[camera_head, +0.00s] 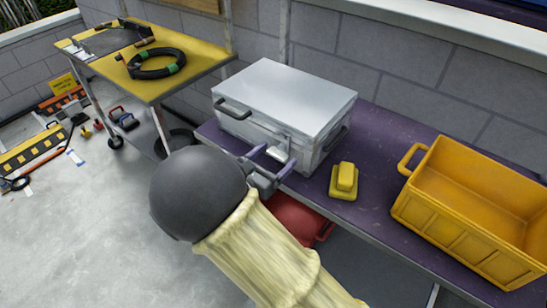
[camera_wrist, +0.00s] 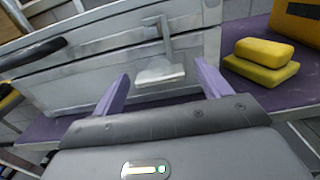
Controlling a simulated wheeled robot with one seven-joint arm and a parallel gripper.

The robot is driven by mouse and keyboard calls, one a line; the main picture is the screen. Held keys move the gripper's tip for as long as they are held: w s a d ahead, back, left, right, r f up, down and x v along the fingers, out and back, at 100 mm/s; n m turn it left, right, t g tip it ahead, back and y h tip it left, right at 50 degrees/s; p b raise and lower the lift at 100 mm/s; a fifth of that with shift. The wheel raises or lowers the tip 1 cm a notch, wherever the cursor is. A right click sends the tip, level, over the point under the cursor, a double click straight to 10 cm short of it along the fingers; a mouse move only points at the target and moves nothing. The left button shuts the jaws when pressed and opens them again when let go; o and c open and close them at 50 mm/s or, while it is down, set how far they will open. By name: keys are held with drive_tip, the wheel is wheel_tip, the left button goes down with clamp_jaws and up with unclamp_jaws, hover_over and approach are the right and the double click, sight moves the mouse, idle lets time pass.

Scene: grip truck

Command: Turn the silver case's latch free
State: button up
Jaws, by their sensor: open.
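The silver case (camera_head: 284,90) sits closed on a purple bench, its front facing me. In the wrist view its front wall (camera_wrist: 60,82) fills the upper left. The latch (camera_head: 281,152) is on the case's front; in the wrist view the latch (camera_wrist: 160,72) shows as a narrow upright strip ending in a wide flat tab. My gripper (camera_head: 268,154) is open, its two purple fingers pointing at the case front. In the wrist view my gripper (camera_wrist: 162,82) has one finger on each side of the latch tab, apart from it. Nothing is between the fingertips but the tab's area.
Yellow blocks (camera_head: 344,181) lie on the purple bench (camera_head: 375,160) just right of the case. A yellow crate (camera_head: 470,215) stands farther right. A red object (camera_head: 298,219) is below the bench. A yellow-topped cart (camera_head: 190,62) with a coiled hose (camera_head: 157,63) stands at left.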

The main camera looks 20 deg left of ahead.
drive_tip(key=shift+c, duration=0.5)
drive_tip(key=c, duration=0.9)
